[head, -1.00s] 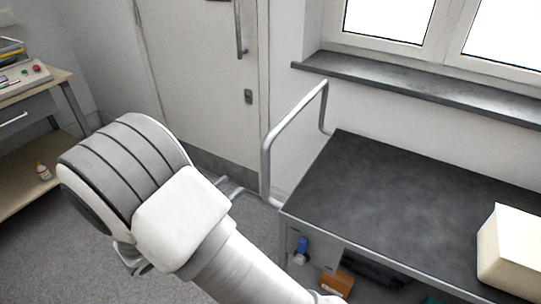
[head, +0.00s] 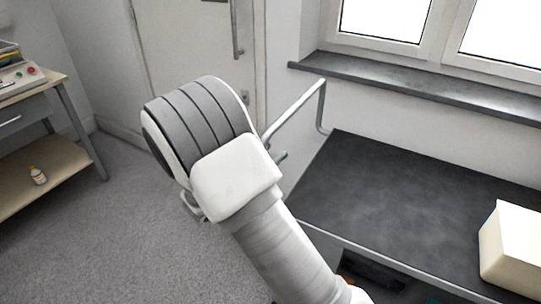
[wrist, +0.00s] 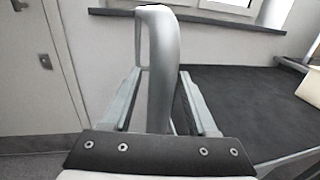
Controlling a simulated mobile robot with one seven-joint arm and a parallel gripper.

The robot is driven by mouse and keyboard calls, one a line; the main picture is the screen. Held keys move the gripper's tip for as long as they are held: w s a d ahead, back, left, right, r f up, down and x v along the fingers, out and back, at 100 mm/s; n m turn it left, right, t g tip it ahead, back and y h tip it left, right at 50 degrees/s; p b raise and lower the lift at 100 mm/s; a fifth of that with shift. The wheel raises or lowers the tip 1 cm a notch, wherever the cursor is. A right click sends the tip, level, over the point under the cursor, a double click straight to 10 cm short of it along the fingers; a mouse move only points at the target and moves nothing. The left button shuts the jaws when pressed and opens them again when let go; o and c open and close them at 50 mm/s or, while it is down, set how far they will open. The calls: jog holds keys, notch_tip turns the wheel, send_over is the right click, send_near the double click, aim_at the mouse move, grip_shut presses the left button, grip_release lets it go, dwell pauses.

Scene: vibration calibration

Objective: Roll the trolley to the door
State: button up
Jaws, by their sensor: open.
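The trolley has a dark grey top (head: 410,195) and a bent grey metal tube handle (head: 300,110) at its left end. The door (head: 185,50) is pale, with a vertical pull handle, at the upper left behind my arm. In the wrist view my gripper (wrist: 159,74) is open, with one finger on each side of the trolley handle (wrist: 156,60). The handle tube stands between the fingers; I cannot tell if they touch it. In the head view my arm hides most of the gripper and the lower part of the handle.
A pale box (head: 511,248) sits on the trolley's right side. A window sill (head: 420,88) runs along the wall behind the trolley. A side table (head: 50,165) with a small bottle (head: 38,175) stands at the left. Grey floor (head: 130,220) lies clear between.

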grip_shut()
dwell(0.3)
dwell(1.2)
